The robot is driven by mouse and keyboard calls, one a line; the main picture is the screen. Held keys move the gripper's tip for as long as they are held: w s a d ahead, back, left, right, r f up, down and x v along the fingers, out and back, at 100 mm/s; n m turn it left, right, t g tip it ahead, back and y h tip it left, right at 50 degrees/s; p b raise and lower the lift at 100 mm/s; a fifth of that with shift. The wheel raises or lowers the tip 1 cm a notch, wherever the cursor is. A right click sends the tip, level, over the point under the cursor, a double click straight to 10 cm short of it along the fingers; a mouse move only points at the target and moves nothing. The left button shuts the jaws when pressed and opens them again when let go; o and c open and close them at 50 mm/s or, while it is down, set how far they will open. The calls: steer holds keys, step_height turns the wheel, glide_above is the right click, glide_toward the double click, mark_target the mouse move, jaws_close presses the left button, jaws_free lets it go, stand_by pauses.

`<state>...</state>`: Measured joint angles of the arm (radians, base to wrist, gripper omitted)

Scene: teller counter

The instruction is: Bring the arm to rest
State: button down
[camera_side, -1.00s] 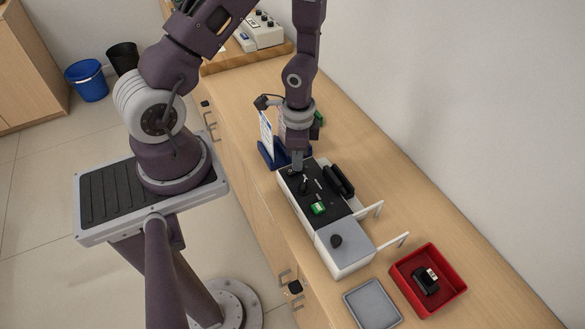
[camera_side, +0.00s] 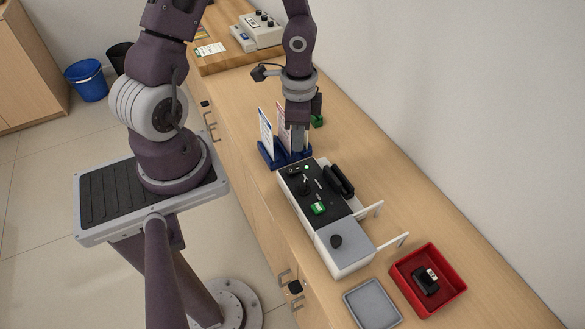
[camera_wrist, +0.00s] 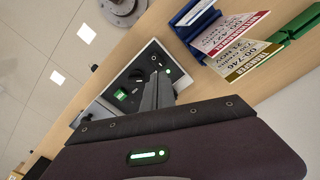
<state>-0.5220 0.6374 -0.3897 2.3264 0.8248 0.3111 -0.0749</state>
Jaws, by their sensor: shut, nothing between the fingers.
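My gripper (camera_side: 298,146) is shut and empty. In the side view it points down, above the far end of a white machine with a black top (camera_side: 333,212) and in front of the blue card holder. In the wrist view the shut fingers (camera_wrist: 157,92) reach over the machine's black panel (camera_wrist: 137,80). The panel carries a green key or button (camera_side: 318,208), knobs and a lit green light (camera_side: 306,168).
The blue holder (camera_side: 266,158) with upright printed cards stands close beside my gripper. A red tray (camera_side: 432,252) with a black device (camera_side: 426,281) and a grey tray (camera_side: 372,305) lie at the near end. Another machine (camera_side: 258,30) stands far back. A wall bounds the right.

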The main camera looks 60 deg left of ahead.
step_height(320, 180, up, 15)
steer(key=s+n+t+y, duration=0.2)
steer(key=n+y, duration=0.1)
steer(key=s+d+r+n+t+h, duration=0.3)
steer(key=s+d+r, duration=0.4)
steer(key=s+r, duration=0.2)
steer(key=shift+d+r+t, duration=0.2)
steer(key=shift+r+t, duration=0.1)
steer(key=shift+r, duration=0.05)
